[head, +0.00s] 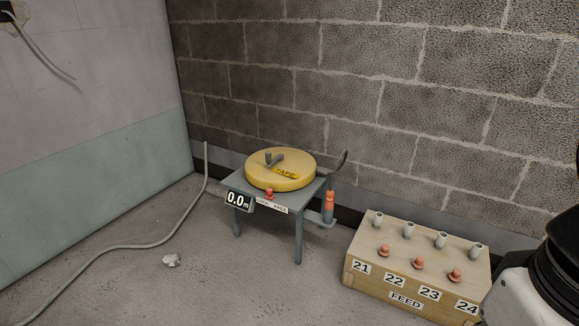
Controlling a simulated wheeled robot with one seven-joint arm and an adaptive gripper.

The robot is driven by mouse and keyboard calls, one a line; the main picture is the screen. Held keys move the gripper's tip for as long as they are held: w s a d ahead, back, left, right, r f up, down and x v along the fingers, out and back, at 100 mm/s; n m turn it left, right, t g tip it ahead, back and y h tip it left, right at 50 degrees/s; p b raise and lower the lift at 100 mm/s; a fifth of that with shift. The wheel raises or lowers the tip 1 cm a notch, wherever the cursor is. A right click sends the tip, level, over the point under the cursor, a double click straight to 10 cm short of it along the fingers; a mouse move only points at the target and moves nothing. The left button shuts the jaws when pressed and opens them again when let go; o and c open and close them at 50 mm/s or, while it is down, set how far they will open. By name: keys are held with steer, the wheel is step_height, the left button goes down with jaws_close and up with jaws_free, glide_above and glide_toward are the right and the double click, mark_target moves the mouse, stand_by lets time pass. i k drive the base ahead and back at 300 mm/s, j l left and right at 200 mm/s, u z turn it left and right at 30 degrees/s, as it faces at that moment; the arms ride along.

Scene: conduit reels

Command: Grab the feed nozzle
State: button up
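An orange, upright, handle-like piece (329,205) stands at the right side of a small grey table, in a grey bracket. It appears to be the feed nozzle, though no label on it is readable. A dark curved piece, like a hose, rises above it beside the table's back right corner. My gripper is not in view. Only a black and white part of my arm shows at the right edge, apart from the orange piece.
The grey table (298,208) bears a yellow tape reel (261,173), a red knob (269,193) and a 0.0 m display (238,200). A wooden FEED box (375,289) with grey stubs and red knobs stands right.

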mark_target(328, 204)
steer(key=i+j, duration=0.3)
steer(key=i, duration=0.2)
steer(key=i+j, duration=0.3)
steer(key=i, duration=0.2)
steer(key=i+j+u, duration=0.1)
steer(key=i+j, duration=0.2)
steer(key=i, duration=0.2)
